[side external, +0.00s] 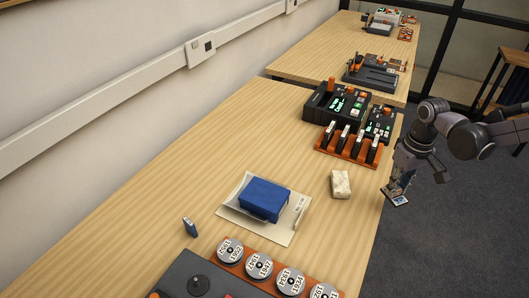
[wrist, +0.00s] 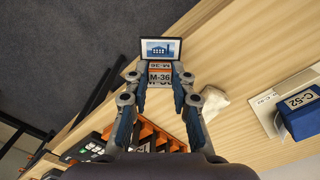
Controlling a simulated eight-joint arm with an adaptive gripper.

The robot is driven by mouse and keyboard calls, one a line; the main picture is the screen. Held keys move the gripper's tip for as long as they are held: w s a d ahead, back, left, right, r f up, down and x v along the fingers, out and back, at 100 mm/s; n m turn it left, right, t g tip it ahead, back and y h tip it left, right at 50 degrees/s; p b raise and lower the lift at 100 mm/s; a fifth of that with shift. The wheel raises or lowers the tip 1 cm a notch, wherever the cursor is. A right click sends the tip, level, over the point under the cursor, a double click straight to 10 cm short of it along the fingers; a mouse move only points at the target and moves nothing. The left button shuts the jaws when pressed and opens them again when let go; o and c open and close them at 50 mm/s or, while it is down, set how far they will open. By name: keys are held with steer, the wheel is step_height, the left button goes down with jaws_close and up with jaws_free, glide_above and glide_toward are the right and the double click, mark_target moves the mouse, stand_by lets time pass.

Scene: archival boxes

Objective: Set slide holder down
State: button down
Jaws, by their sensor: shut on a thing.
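The slide holder (wrist: 160,48) is a small pale-faced piece with a dark frame and a blue building picture; an orange-and-white part below it reads M-36. It also shows small in the side view (side external: 398,200). My gripper (wrist: 160,76) is shut on it, with a blue-padded finger at each side. In the side view my gripper (side external: 400,186) hangs at the right edge of the wooden table (side external: 130,190). I cannot tell whether the slide holder touches the table.
A crumpled pale block (side external: 341,184) lies left of my gripper. An orange rack (side external: 345,147) with several dark upright pieces and black devices (side external: 335,103) stand behind. A blue box (side external: 264,199) sits on a white sheet. Bare wood lies left of the block.

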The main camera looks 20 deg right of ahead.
steer(key=w+a+r+n, duration=0.3)
steer(key=w+a+n, duration=0.15)
steer(key=w, duration=0.65)
steer(key=n, duration=0.4)
glide_above(284, 175)
step_height(284, 175, down, 4)
steer(key=shift+d+r, duration=0.1)
steer(key=shift+r, duration=0.1)
steer(key=shift+f, duration=2)
steer(key=shift+f, duration=0.15)
steer(key=c, duration=1.1)
jaws_free()
steer(key=shift+c, duration=0.2)
